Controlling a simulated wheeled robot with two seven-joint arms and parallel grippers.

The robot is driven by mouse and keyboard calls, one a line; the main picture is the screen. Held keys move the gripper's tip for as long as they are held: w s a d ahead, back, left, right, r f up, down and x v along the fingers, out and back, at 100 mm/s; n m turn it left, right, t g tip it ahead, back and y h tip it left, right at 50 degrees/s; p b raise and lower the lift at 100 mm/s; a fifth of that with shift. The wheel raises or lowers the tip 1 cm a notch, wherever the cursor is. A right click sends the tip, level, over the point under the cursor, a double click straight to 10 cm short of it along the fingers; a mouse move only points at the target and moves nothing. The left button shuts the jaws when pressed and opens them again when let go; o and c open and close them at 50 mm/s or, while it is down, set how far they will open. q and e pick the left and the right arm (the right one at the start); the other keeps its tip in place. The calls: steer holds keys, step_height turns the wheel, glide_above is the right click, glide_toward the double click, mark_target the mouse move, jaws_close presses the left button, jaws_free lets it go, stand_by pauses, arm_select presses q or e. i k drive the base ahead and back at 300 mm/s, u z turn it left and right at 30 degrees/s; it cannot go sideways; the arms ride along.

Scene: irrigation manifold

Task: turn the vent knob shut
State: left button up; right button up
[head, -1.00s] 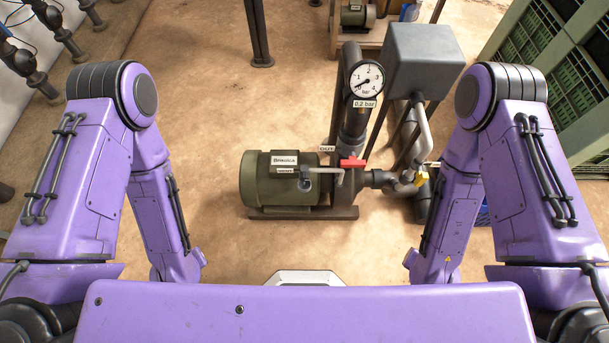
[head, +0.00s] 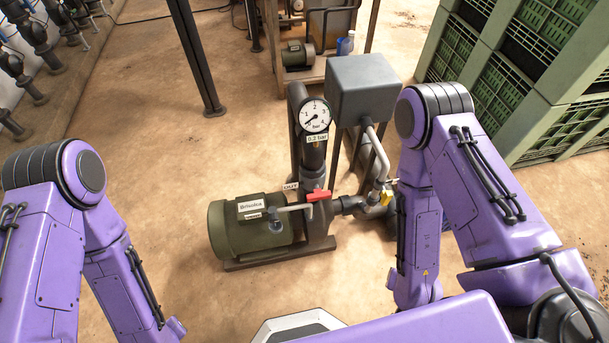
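A green pump (head: 250,229) stands on the floor in the middle. A small grey fitting (head: 274,216) with a rod sits on the pump's upper side. A yellow handle (head: 387,198) is on the pipework to the right. I cannot tell which part is the vent knob. My arms come in at left and right, both apart from the pump in the picture. Neither gripper shows.
A grey box (head: 363,87) stands on legs behind the pump. Green crates (head: 513,75) are stacked at the right. A dark post (head: 196,62) stands behind, left of the pump. A bench (head: 318,72) with another pump is at the back. Dark pipes line the far left. Floor left of the pump is clear.

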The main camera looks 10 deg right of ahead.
mark_target(273, 218)
steer(key=u, duration=1)
steer(key=k, duration=1.2)
steer(key=z, duration=1.45)
steer(key=i, duration=0.5)
